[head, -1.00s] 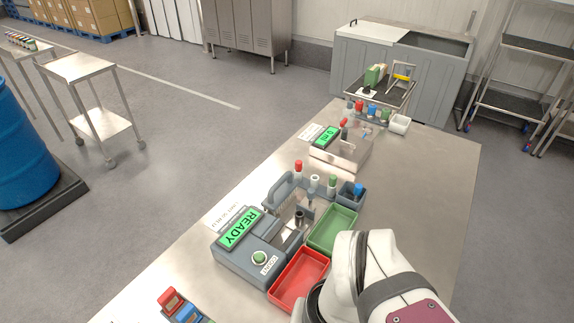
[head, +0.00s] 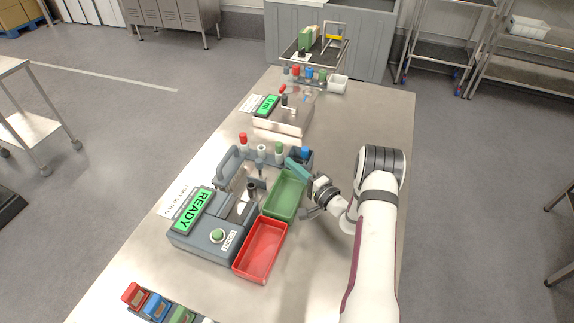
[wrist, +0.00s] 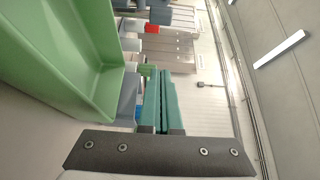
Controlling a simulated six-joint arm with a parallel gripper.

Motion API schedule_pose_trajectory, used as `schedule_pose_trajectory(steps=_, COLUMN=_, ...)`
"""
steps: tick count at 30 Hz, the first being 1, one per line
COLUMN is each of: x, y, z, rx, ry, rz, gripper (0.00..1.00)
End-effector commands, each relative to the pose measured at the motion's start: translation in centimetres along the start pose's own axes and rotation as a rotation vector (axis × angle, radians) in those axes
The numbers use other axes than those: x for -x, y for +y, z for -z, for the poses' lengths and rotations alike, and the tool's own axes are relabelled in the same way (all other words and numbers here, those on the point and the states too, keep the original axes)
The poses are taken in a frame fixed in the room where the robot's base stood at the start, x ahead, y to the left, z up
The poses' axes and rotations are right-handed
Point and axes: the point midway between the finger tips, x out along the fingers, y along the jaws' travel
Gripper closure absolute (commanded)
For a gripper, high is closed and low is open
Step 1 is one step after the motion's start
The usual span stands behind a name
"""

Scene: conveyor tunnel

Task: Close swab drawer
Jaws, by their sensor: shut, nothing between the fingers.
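My gripper (head: 291,164) has teal fingers, shut and empty, by the far end of the green tray (head: 271,207), close to the small bin with a blue-capped tube (head: 305,153). In the wrist view the fingers (wrist: 160,80) lie together, right of the green tray (wrist: 75,75).
A red tray (head: 243,272) lies in front of the green tray. Capped tubes (head: 243,140) stand in the rack behind. A second device with a green screen (head: 266,105) stands farther back. The table right of my arm is clear.

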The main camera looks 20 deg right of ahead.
Motion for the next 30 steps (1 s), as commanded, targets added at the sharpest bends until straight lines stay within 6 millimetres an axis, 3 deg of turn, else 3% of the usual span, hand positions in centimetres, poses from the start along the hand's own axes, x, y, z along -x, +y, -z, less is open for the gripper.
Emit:
schedule_pose_trajectory(steps=9, x=-7.0, y=0.0, z=-0.3, rx=-0.001, ry=-0.006, rz=0.001, gripper=1.0)
schedule_pose_trajectory(steps=16, x=-5.8, y=0.0, z=-3.4, rx=-0.003, ry=-0.005, rz=-0.003, gripper=1.0)
schedule_pose_trajectory(steps=30, x=-5.3, y=0.0, z=-4.2, rx=-0.002, ry=-0.005, rz=-0.002, gripper=1.0)
